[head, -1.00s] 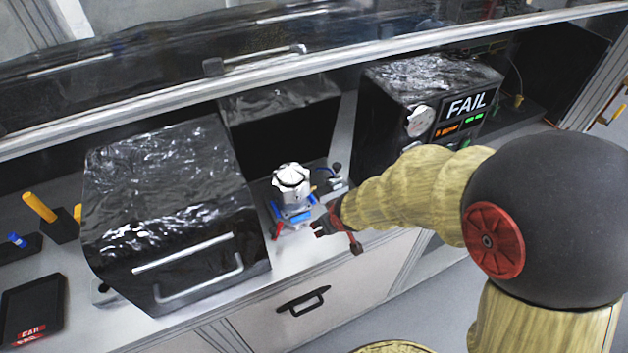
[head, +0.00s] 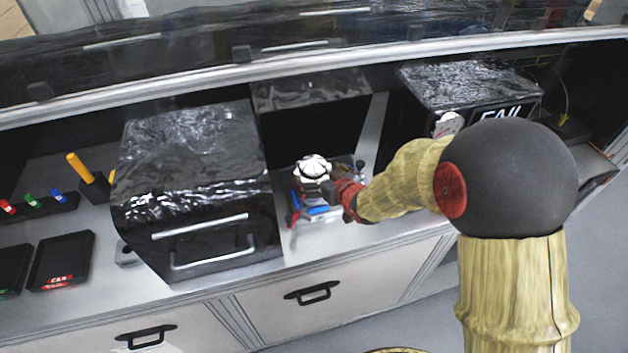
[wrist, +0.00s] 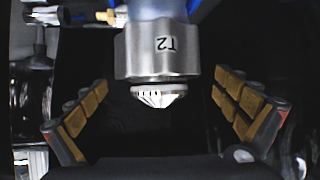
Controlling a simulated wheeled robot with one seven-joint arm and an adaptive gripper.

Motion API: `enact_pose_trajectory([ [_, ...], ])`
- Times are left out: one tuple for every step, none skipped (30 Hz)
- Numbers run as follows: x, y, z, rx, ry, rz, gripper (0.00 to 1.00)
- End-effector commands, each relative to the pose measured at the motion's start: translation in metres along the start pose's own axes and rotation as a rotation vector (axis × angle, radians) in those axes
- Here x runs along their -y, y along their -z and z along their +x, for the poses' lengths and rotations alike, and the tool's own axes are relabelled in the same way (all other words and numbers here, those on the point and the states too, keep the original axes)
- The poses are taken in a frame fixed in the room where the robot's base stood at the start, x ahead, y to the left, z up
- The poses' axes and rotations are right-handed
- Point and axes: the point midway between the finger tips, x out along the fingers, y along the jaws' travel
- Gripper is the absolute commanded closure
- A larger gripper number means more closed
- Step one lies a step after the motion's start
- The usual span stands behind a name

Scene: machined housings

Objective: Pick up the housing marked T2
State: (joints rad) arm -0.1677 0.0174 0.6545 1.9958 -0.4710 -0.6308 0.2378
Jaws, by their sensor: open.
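The housing marked T2 (wrist: 160,55) is a silver metal part with a ribbed, narrower end, seen between my fingers in the wrist view. Its label appears upside down there. In the head view the housing (head: 313,167) sits on a fixture (head: 318,207) with blue and red parts, on the bench. My gripper (wrist: 162,115) is open, with its padded fingers apart on either side of the housing's line and no contact visible. In the head view my gripper (head: 338,197) is close to the housing's right side and hides part of the fixture.
A black box with handles (head: 195,190) stands close to the left of the fixture. A black tester marked FAIL (head: 465,88) stands to the right, partly behind my arm. Dark trays (head: 62,258) lie at the left.

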Motion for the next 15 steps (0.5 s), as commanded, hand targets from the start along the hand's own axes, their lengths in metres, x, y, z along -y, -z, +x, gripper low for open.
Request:
enact_pose_trajectory([
  [-0.001,0.001,0.007,0.002,0.001,0.0,0.0],
  [-0.001,0.002,0.011,0.002,0.001,0.001,0.0],
  [-0.002,0.003,0.016,0.002,0.0,0.001,0.0],
  [-0.002,0.002,0.02,0.002,0.0,0.002,0.0],
  [-0.002,0.002,0.024,0.002,0.0,0.002,0.0],
  [-0.002,0.002,0.027,0.002,0.0,0.002,0.0],
  [-0.002,0.002,0.03,0.002,0.0,0.001,0.0],
  [-0.002,0.002,0.032,0.002,0.0,0.001,0.0],
  [-0.002,0.002,0.033,0.001,0.0,0.001,0.0],
  [-0.002,0.003,0.034,0.001,-0.001,0.001,0.0],
  [-0.002,0.003,0.035,0.0,-0.001,0.001,0.0],
  [-0.002,0.003,0.035,0.0,-0.001,0.001,0.0],
  [-0.002,0.003,0.035,0.0,-0.001,0.001,0.0],
  [-0.002,0.003,0.035,0.0,-0.001,0.001,0.0],
  [-0.002,0.003,0.035,0.0,-0.001,0.001,0.0],
])
